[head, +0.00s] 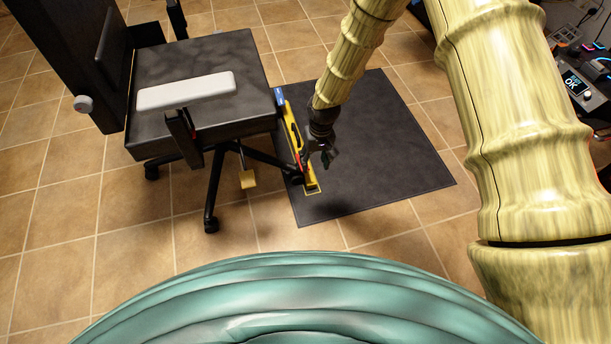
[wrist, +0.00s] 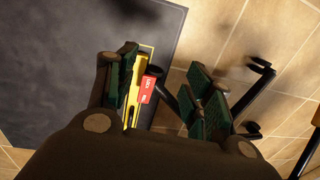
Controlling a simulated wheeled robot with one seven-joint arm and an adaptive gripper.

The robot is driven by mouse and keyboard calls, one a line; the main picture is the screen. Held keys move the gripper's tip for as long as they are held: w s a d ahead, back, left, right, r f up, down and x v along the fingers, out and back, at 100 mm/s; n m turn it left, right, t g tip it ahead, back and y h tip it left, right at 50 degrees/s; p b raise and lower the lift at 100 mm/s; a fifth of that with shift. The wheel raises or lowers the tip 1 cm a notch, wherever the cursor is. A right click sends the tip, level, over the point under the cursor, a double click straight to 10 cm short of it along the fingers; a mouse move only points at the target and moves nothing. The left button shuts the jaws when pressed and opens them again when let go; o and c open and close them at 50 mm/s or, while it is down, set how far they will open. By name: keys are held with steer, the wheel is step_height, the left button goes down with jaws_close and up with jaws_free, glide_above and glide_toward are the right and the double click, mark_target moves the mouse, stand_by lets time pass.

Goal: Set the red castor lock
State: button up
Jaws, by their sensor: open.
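The red castor lock (head: 299,160) is a small red piece by the yellow strip at the chair's foot. In the wrist view it is a red tab (wrist: 148,91) with white lettering, beside a yellow bar (wrist: 134,98). My gripper (head: 322,153) is low over the dark mat, just right of the lock in the head view. In the wrist view my gripper (wrist: 168,84) is open, and the tab shows between its two green-padded fingers, closer to the left one. I cannot tell whether a finger touches it. The arm partly hides the area in the head view.
The black office chair (head: 205,62) stands left of the mat, its dark legs close to the lock. The mat (head: 385,150) is clear to the right. A desk with devices (head: 580,85) is at the right edge.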

steer(key=w+a+f+h+b, duration=0.1)
steer(key=w+a+f+b, duration=0.2)
steer(key=w+b, duration=0.4)
steer(key=shift+w+f+b, duration=0.35)
steer(key=shift+f+b, duration=0.05)
steer(key=shift+b, duration=0.65)
step_height(320, 180, down, 11)
steer(key=b, duration=0.5)
steer(key=shift+r+b, duration=0.2)
steer(key=shift+b, duration=0.2)
